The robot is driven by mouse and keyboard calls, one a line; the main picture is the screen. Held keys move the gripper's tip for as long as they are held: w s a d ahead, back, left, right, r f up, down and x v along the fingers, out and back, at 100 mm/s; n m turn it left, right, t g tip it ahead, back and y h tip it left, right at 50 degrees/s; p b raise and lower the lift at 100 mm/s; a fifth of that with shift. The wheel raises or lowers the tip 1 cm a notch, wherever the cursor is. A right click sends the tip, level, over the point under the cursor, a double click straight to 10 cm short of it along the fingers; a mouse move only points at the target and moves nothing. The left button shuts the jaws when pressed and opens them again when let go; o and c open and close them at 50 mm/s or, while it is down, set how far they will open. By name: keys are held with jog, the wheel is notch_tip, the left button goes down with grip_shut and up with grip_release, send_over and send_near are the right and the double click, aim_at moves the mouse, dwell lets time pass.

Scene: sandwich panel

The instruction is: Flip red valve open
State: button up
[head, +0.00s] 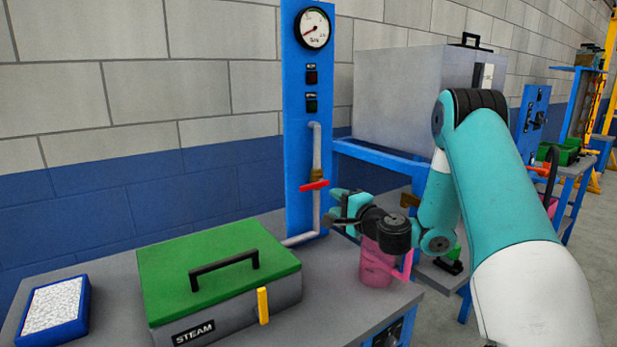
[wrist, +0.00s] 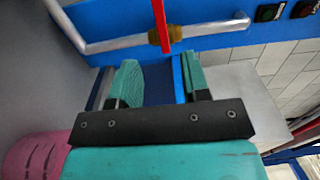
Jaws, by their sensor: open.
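The red valve handle (head: 314,185) sits on a grey vertical pipe with a brass body (head: 317,174), in front of the blue panel (head: 297,140). The handle lies crosswise to the pipe in the head view. My gripper (head: 337,208) is just right of and a little below the handle, apart from it. In the wrist view the red handle (wrist: 160,22) is beyond the fingertips, near the top middle, with the brass body (wrist: 154,37) on the pipe (wrist: 115,43) behind it. My gripper (wrist: 158,78) is open and empty there.
A green-lidded steam box (head: 215,270) and a blue tray of white material (head: 54,312) are on the grey table. A pink cylinder (head: 376,264) stands below my gripper. A large grey box (head: 395,95) is behind my arm. A gauge (head: 313,28) tops the panel.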

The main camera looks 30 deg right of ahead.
aim_at(310, 188)
jog(key=w+p, duration=0.7)
jog(key=p, duration=0.1)
jog(key=w+p, duration=0.4)
jog(key=p, duration=0.1)
jog(key=shift+w+a+r, duration=0.1)
jog(key=shift+w+a, duration=0.2)
jog(key=shift+a, duration=0.05)
jog(key=shift+w, duration=0.65)
grip_shut()
